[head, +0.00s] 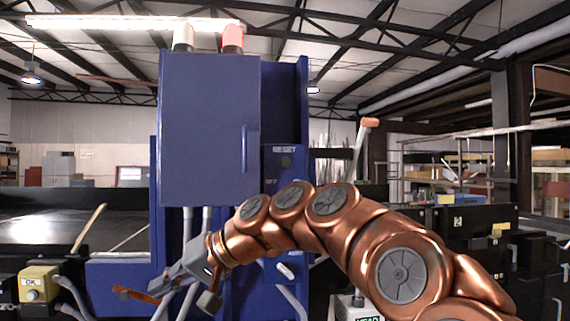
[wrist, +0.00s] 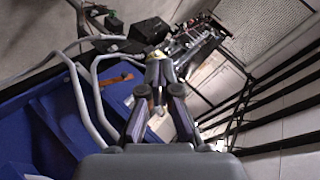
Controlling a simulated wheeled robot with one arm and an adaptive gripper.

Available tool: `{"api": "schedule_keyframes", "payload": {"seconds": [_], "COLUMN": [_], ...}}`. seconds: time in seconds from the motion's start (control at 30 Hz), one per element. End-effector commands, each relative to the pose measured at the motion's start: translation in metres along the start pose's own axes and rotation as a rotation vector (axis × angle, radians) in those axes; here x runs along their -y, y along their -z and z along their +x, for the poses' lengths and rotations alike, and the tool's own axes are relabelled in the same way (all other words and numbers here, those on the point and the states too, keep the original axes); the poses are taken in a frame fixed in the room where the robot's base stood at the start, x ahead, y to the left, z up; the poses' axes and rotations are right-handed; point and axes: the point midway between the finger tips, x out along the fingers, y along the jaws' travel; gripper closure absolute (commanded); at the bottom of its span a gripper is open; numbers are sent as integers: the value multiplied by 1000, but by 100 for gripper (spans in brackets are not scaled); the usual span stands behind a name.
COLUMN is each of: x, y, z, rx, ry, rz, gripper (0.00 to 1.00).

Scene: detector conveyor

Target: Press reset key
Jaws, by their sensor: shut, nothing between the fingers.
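The reset key (head: 286,161) is a small dark round button under the word RESET on a narrow blue panel (head: 270,163), right of the large blue cabinet door. My gripper (head: 178,279) is low and left of the key, in front of the lower part of the blue cabinet and well apart from the key. In the wrist view my gripper (wrist: 158,74) has its fingers together, with nothing between them. The reset key cannot be made out in the wrist view.
My copper arm crosses in front of the cabinet below the key. Grey conduits (head: 188,222) run down under the cabinet door (head: 210,130); curved conduits (wrist: 85,95) also show close by in the wrist view. A yellow OK box (head: 39,283) stands at the lower left.

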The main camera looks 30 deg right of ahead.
Motion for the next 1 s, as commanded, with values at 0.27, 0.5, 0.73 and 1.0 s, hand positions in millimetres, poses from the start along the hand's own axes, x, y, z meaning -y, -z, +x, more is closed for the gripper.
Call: {"api": "schedule_keyframes", "payload": {"seconds": [0.27, 0.5, 0.73, 1.0], "x": [0, -35, -71, -86], "y": [132, 216, 255, 264], "z": [-81, -174, -254, -288], "rx": [-296, -565, -772, -857], "ry": [194, 304, 348, 360], "rz": [61, 101, 109, 105], "gripper": [100, 100, 100, 100]}}
